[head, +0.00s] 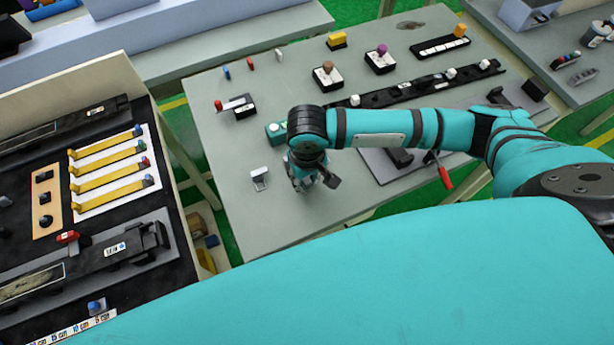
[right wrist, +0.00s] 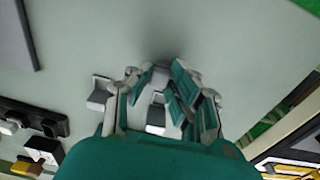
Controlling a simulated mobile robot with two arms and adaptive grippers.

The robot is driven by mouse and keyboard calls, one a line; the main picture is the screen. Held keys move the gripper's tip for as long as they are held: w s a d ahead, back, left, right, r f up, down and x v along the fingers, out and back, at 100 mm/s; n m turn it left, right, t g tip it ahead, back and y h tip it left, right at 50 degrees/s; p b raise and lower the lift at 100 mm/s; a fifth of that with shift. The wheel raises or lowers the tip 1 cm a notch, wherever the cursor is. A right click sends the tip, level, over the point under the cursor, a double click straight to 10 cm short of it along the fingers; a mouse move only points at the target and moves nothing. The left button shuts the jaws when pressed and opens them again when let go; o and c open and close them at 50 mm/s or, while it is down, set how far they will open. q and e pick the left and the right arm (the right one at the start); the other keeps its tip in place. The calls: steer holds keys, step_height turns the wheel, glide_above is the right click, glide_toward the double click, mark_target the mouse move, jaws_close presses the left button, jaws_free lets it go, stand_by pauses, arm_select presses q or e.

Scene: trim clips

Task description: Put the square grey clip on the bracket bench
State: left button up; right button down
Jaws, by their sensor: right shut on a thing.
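My right gripper (head: 314,186) points down over the grey bench (head: 225,155). In the right wrist view its fingers (right wrist: 163,80) are closed around a small light-grey piece, the square grey clip (right wrist: 160,76). The fingers hide most of the clip, and its exact shape is hard to make out. A small pale grey bracket (head: 260,178) stands on the bench just left of the gripper. A grey bracket-like piece also shows beside the fingers in the right wrist view (right wrist: 98,94). I cannot tell whether the held clip touches the bench. My left gripper is not in view.
A black and white fixture with a red knob (head: 238,106) stands behind the bracket. A long black rail (head: 415,88) with white pieces and a grey tray with a red-handled tool (head: 444,176) lie to the right. The bench's front left is clear.

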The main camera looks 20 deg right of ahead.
mark_target(307, 184)
steer(key=shift+f, duration=0.15)
steer(key=c, duration=1.2)
jaws_free()
step_height(307, 184, up, 12)
steer(key=b, duration=0.1)
steer(key=shift+s+a+r, duration=0.15)
steer(key=shift+s+r, duration=0.05)
steer(key=shift+s, duration=0.15)
